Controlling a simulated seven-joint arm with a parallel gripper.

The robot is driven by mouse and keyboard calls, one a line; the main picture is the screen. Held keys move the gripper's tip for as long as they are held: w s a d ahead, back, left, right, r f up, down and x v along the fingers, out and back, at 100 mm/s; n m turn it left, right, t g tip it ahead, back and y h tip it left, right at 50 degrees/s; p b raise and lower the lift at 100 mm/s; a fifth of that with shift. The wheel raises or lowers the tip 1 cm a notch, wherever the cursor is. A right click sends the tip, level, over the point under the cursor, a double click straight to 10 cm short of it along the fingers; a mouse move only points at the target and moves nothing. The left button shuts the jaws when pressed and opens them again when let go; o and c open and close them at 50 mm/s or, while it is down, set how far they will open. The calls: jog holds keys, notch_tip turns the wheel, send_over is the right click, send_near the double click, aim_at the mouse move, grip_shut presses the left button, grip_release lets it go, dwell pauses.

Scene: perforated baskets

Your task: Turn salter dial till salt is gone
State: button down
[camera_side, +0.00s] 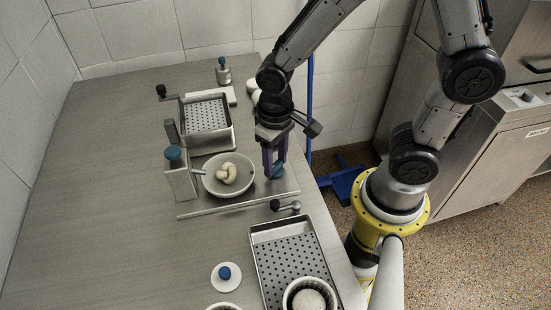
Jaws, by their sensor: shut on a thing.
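My gripper (274,172), pointing down at the right of the white bowl (207,187), is shut on a teal knob (279,171). This knob may be the salter dial; the fingers hide part of it, and its turn angle cannot be read. The bowl stands on a flat metal plate (238,207) and holds pale rounded pieces (227,173). No loose salt can be made out at this size.
A perforated basket (205,117) stands behind the bowl. A perforated tray (262,271) with a round container (310,294) is at the front. A white disc with a blue knob (224,273) lies left of it. The table's left side is clear.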

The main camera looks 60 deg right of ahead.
aim_at(276, 164)
jog(key=shift+m, duration=0.7)
jog(key=shift+c, duration=1.6)
grip_release()
notch_tip(276, 164, up, 14)
